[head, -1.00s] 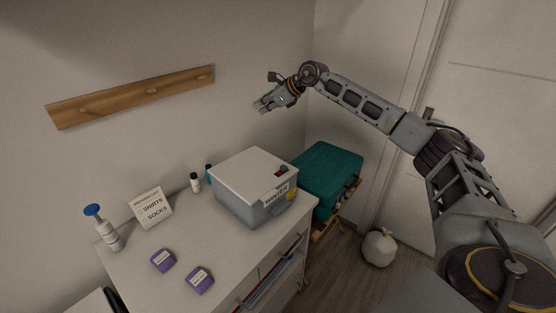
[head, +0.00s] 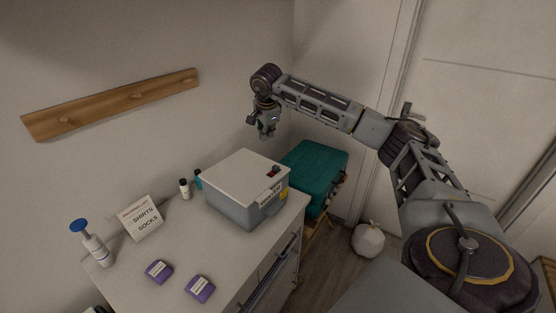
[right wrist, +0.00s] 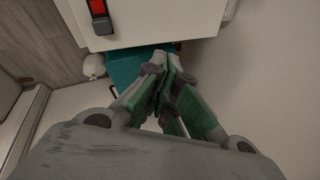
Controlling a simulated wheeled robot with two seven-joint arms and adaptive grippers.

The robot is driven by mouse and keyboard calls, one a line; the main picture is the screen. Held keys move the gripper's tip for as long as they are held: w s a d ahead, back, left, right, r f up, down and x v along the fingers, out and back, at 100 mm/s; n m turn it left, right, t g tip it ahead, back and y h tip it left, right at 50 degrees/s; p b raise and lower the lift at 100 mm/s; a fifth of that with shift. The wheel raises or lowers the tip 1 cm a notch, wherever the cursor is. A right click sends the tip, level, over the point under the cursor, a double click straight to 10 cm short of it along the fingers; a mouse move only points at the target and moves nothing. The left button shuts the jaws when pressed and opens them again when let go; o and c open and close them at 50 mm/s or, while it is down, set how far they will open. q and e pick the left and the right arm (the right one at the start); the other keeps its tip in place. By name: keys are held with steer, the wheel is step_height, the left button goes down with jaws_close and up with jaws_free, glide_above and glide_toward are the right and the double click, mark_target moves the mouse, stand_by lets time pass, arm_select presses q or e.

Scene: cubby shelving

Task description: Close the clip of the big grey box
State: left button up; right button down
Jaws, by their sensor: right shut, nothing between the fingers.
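The big grey box (head: 232,208), with a pale lid and a paper label on its front, stands on the white cabinet top. Its clip (head: 273,171), a small red and dark piece, sits at the right edge of the lid. In the right wrist view the clip (right wrist: 99,16) is at the upper left on the pale lid (right wrist: 160,18). I cannot tell how far the clip is swung. My right gripper (head: 267,135) points down, shut and empty, above and behind the lid. Its fingers (right wrist: 168,72) show close together in the right wrist view. My left gripper is out of view.
A teal case (head: 315,170) stands just right of the cabinet. Two purple boxes (head: 159,271), a sign (head: 141,218), a blue-topped pump bottle (head: 94,248) and small bottles (head: 184,188) share the cabinet top (head: 215,255). A wooden peg rail (head: 115,103) is on the wall.

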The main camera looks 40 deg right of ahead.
steer(key=n+g+h, duration=0.1)
steer(key=n+g, duration=0.1)
glide_above(281, 167)
steer(key=w, duration=0.1)
steer(key=shift+s+d+n+g+h, duration=0.3)
steer(key=shift+d+n, duration=0.15)
steer(key=shift+n, duration=0.45)
steer(key=shift+f, duration=0.1)
steer(key=shift+a+f+p, duration=0.15)
steer(key=shift+f+p, duration=0.4)
steer(key=shift+f, duration=1.75)
steer(key=shift+a+f+p, duration=0.15)
steer(key=shift+f+p, duration=0.35)
steer(key=shift+f, duration=1.8)
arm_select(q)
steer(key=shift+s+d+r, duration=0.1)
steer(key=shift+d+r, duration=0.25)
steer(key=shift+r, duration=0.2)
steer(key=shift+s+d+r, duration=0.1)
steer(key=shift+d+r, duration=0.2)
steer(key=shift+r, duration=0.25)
arm_select(e)
steer(key=shift+a, duration=0.1)
